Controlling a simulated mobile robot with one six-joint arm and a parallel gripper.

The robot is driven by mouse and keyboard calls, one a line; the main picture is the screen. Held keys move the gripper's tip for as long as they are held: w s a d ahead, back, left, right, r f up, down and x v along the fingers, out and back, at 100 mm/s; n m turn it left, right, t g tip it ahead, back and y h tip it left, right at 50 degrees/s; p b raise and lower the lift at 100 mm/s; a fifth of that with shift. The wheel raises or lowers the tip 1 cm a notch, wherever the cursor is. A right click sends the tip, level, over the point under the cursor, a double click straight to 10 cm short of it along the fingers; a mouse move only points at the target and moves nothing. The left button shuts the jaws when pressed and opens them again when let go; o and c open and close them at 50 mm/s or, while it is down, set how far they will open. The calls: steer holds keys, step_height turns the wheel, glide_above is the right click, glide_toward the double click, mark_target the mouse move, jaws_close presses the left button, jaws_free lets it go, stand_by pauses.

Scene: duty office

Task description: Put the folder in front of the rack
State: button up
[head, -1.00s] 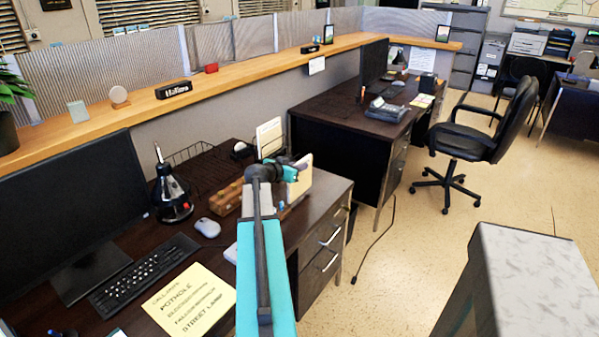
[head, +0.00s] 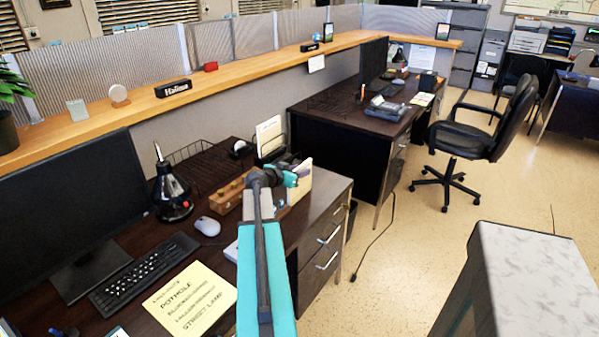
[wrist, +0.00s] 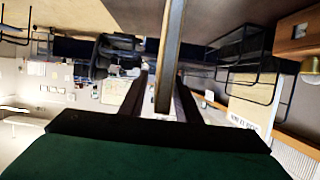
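The folder (head: 300,182) is cream and stands upright on the near desk, close to its right end. In the wrist view the folder (wrist: 171,50) shows edge-on as a tan strip between my fingers. My gripper (head: 291,178) is at the folder's upper left part in the head view. In the wrist view my gripper (wrist: 163,92) has its dark fingers either side of the folder, with a gap on the left. The wire rack (head: 262,150) stands just behind, with a pale folder in it.
A wooden block with holes (head: 229,196) lies left of my gripper. A wire tray (head: 200,165) lies behind. The desk's right edge is close to the folder.

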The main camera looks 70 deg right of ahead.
steer(key=shift+r, duration=0.1)
stand_by(0.3)
steer(key=b+v, duration=0.2)
steer(key=v, duration=1)
steer(key=shift+r, duration=0.1)
stand_by(0.7)
